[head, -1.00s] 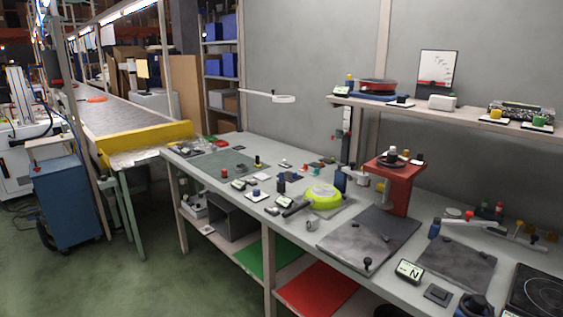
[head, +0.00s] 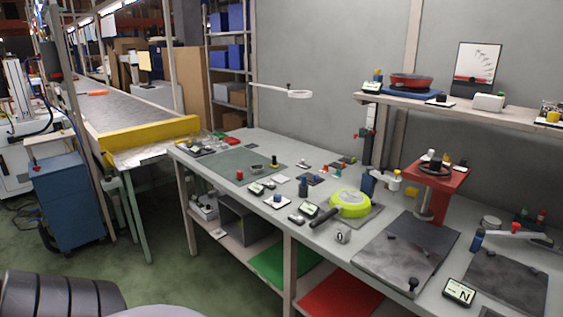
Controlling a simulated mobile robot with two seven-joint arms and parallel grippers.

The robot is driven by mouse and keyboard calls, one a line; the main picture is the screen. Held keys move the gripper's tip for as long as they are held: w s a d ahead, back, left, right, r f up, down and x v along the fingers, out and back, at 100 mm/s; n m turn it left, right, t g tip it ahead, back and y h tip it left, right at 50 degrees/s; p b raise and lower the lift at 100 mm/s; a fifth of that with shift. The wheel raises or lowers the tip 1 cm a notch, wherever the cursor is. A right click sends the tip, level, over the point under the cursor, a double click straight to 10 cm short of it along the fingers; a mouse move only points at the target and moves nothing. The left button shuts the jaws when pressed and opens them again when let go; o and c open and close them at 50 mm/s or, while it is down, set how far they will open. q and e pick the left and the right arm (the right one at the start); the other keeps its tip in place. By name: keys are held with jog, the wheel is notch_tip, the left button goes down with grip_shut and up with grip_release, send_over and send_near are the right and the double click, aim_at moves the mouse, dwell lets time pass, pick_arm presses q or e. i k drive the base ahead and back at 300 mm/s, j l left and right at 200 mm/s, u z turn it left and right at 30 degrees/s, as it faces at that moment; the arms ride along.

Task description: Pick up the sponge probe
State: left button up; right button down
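I cannot tell for sure which item is the sponge probe. Many small tools and parts lie on the long grey workbench (head: 330,247) in the head view. Neither of my grippers is in view.
A red stand (head: 436,180) and dark slabs (head: 405,252) occupy the bench's right side. A shelf (head: 470,110) with a red pan hangs above. At left are the conveyor (head: 130,110) with its yellow barrier (head: 150,134) and a blue cabinet (head: 68,207).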

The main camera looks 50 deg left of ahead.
aim_at(273, 164)
jog(key=j+z, duration=0.15)
jog(key=j, duration=0.6)
jog(key=k+j+z, duration=0.2)
jog(key=j, duration=1.35)
jog(key=k+j, duration=0.15)
jog(key=j, duration=0.65)
